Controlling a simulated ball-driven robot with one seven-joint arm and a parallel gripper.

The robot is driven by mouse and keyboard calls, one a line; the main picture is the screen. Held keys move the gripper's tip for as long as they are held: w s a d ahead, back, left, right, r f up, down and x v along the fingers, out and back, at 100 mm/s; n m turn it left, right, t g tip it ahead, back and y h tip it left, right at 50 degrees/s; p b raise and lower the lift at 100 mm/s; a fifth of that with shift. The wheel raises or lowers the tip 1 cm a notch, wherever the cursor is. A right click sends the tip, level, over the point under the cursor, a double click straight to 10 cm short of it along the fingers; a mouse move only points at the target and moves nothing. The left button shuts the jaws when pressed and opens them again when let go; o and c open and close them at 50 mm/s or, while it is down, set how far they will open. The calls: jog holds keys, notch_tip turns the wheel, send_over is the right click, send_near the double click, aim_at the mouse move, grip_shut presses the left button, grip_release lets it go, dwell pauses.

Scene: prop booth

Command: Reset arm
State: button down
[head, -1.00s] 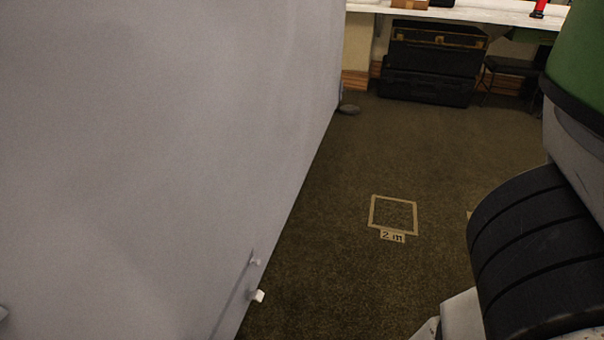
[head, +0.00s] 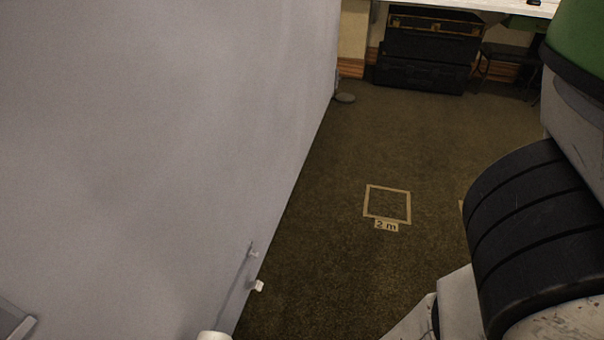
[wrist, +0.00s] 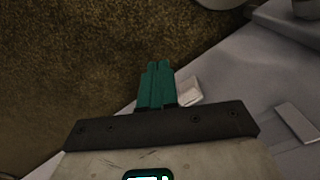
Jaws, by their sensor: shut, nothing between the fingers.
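My gripper (wrist: 157,68) shows in the wrist view as two teal fingers pressed together, with nothing between them. It points out over the brown carpet (wrist: 80,60), with pale grey surfaces close on its right. The fingers do not show in the head view. There, part of my arm fills the right edge, in green, white and black ribbed segments.
A large grey panel (head: 150,130) fills the left of the head view, with small white fittings (head: 257,286) low on its edge. Open carpet (head: 330,250) has a taped square (head: 387,204) marked "2 m". Black cases (head: 425,70) stand under a white table (head: 480,8) at the back.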

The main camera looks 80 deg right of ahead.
jog(key=shift+r+p, duration=0.35)
jog(key=shift+r, duration=0.35)
jog(key=s+d+r+n+t, duration=0.1)
jog(key=s+d+r+n, duration=0.25)
jog(key=s+r, duration=0.6)
jog(key=s+d+r+n, duration=0.2)
jog(key=s+d+r, duration=0.3)
jog(key=r, duration=0.8)
notch_tip(320, 180, up, 30)
jog(key=s+p, duration=0.1)
jog(key=p, duration=2.8)
jog(key=shift+s+a+f, duration=0.2)
jog(key=shift+a+f, duration=0.05)
jog(key=shift+a, duration=0.1)
